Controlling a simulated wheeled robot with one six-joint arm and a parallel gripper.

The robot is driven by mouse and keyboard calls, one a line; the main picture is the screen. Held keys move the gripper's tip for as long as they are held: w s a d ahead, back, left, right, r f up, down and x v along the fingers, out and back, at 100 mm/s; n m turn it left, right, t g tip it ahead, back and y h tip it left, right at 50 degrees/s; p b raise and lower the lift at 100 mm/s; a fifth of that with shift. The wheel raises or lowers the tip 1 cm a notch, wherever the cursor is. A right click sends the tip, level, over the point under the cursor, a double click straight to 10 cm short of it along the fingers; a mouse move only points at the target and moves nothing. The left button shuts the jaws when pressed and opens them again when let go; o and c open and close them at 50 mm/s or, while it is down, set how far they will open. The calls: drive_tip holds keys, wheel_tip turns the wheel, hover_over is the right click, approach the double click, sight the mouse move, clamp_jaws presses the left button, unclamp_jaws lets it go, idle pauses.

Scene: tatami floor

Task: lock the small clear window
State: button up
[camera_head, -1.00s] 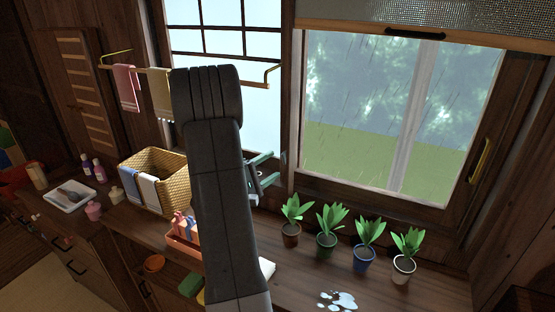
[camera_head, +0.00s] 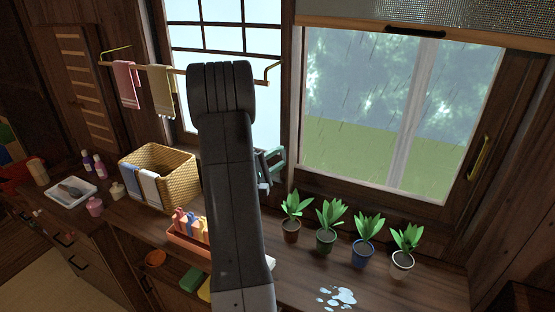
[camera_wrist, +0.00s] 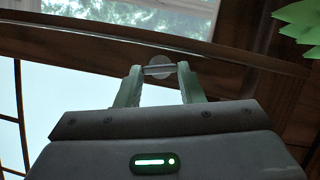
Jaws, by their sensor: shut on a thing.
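The clear window (camera_head: 350,110), with rain and greenery behind its glass, is at the right in the head view. Its sash appears closed in the frame. In the wrist view, my gripper (camera_wrist: 158,72) is shut on a small silver latch bar (camera_wrist: 157,71). A pale round plate (camera_wrist: 160,61) sits behind the bar against the dark wooden frame. In the head view, my gripper (camera_head: 272,165) is at the post left of the clear window, partly hidden by my arm. The latch is hidden in that view. A brass handle (camera_head: 479,157) is on the window's right side.
Several potted plants (camera_head: 326,240) stand on the counter below the clear window, right of my gripper. A water puddle (camera_head: 337,298) lies in front of them. A wicker basket (camera_head: 178,187), a towel rail (camera_head: 140,67) and an orange tray (camera_head: 186,238) are to the left.

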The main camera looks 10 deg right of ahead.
drive_tip(key=shift+f+n+b, duration=0.25)
drive_tip(key=shift+n+b, duration=0.15)
drive_tip(key=shift+b, duration=0.35)
drive_tip(key=shift+r+n+t+b, duration=0.1)
drive_tip(key=shift+n+t+b, duration=0.2)
drive_tip(key=shift+b, duration=0.05)
drive_tip(key=o, duration=1)
drive_tip(key=shift+r+p, duration=0.15)
drive_tip(key=shift+p, duration=0.2)
drive_tip(key=shift+m, duration=0.8)
drive_tip(key=b+v, duration=0.5)
drive_tip(key=v, duration=0.8)
drive_tip(key=shift+a+b, duration=0.3)
drive_tip(key=shift+a, duration=0.1)
